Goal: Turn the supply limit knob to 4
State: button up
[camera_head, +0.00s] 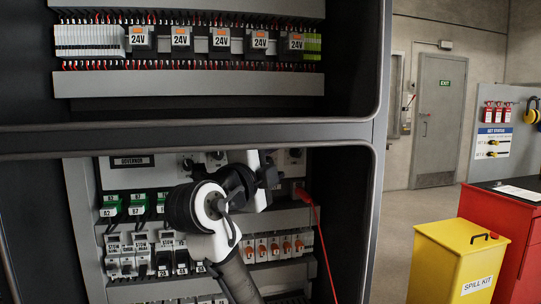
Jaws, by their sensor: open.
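A row of small round knobs runs along the top of the lower cabinet bay, with one knob (216,155) left of my arm and another knob (295,153) right of it. Their markings are too small to read, so I cannot tell which is the supply limit knob or where it points. My arm reaches up in front of the panel. My gripper (268,176) is open, close in front of the upper panel, its dark end partly hidden by my own wrist. Whether it touches a knob cannot be told. My arm covers the panel's middle.
Green-tagged blocks (111,206), breakers (117,258) and orange switches (274,248) fill the lower bay. A red cable (319,240) hangs at its right. A frame bar (190,137) separates the upper bay. A yellow spill kit bin (455,262) and red cabinet (508,225) stand right.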

aim_at(294, 156)
jog(key=shift+m+g, duration=0.3)
jog(key=shift+m, duration=0.3)
jog(key=x, duration=0.2)
jog(key=p+x, duration=0.1)
jog(key=x, duration=0.2)
jog(key=p+x, duration=0.1)
jog(key=x, duration=0.1)
jog(key=shift+w+d, duration=0.2)
jog(key=shift+d, duration=0.25)
jog(key=c, duration=0.9)
jog(key=shift+f, duration=0.1)
grip_shut()
